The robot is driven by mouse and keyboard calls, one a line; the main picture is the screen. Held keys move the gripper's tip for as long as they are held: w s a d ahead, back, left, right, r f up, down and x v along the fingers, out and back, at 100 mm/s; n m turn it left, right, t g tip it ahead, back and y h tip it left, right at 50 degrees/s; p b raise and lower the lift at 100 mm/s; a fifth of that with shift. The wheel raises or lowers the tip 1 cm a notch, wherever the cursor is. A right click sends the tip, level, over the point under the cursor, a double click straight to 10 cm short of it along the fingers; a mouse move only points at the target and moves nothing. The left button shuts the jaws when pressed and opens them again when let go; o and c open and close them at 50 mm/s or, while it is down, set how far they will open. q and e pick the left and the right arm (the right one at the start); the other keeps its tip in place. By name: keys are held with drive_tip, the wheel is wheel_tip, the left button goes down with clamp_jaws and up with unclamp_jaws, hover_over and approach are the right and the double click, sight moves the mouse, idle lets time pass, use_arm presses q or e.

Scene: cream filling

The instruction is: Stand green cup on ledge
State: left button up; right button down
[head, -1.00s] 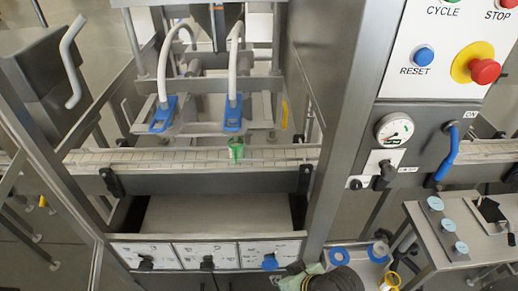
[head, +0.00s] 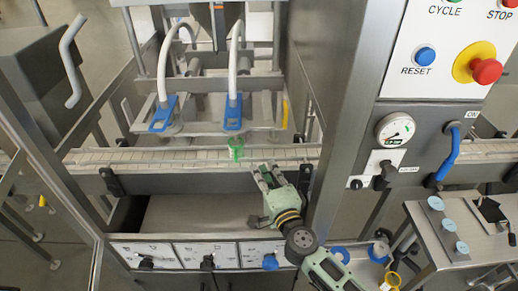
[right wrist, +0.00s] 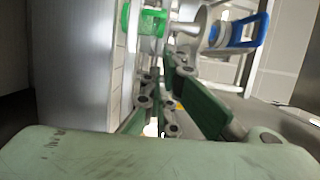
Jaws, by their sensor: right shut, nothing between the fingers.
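The green cup (head: 236,149) is on the light conveyor belt (head: 165,158), near the front rail and below the right-hand blue-clamped nozzle. Its exact tilt is hard to tell in the head view. The green cup also shows at the top of the right wrist view (right wrist: 145,22), beside a nozzle. My right gripper (head: 264,175) is in front of the conveyor, a little right of and nearer than the cup. It is shut and empty, apart from the cup. My left gripper is not in view. I cannot tell which surface is the ledge.
Blue clamps (head: 233,112) with white hoses hang above the belt. A metal frame post (head: 345,120) stands close right of my right arm. A control panel (head: 435,50) is beyond it. A small side table (head: 465,235) with blue discs stands at the lower right.

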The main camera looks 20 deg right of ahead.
drive_tip(key=shift+m+h, duration=0.5)
drive_tip(key=w, duration=0.3)
drive_tip(key=w+d, duration=0.1)
drive_tip(key=w, duration=0.3)
drive_tip(key=w+f, duration=0.1)
drive_tip(key=w, duration=0.2)
drive_tip(key=shift+w+d+b, duration=0.25)
drive_tip(key=shift+d+b, duration=0.05)
drive_tip(key=shift+d, duration=0.05)
drive_tip(key=w+a, duration=0.1)
drive_tip(key=a, duration=0.2)
drive_tip(key=w+a, duration=0.1)
drive_tip(key=a, duration=0.6)
drive_tip(key=shift+w, duration=0.4)
